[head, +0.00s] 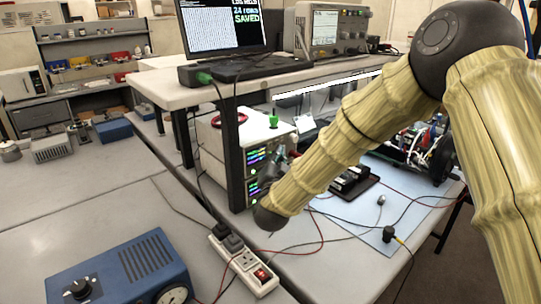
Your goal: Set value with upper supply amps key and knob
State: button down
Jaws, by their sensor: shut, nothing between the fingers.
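The stacked white supply units (213,150) stand under the shelf, left of the middle in the head view. The upper unit's front (257,157) has lit coloured displays, and a second lit front (253,189) is below it. The amps key and knob cannot be made out; my arm covers much of the right side of the panels. My gripper (281,157) shows only as a small dark grey part beside the upper front, mostly hidden behind my forearm. It is shut with nothing seen in it. I cannot tell whether it touches the panel.
A shelf (160,85) with a screen and instruments overhangs the supplies, with a dark post (235,160) beside them. A power strip (243,264) and loose leads lie in front. A blue box (118,272) stands at front left. A blue mat (385,222) lies right.

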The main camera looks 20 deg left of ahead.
jog(key=shift+s+d, duration=0.35)
jog(key=shift+d, duration=0.15)
jog(key=shift+s+d+b, duration=0.15)
jog(key=shift+s+d, duration=0.55)
jog(key=shift+d, duration=0.35)
jog(key=shift+s+d+b, duration=0.15)
jog(key=shift+s+d, duration=0.55)
jog(key=shift+d, duration=0.3)
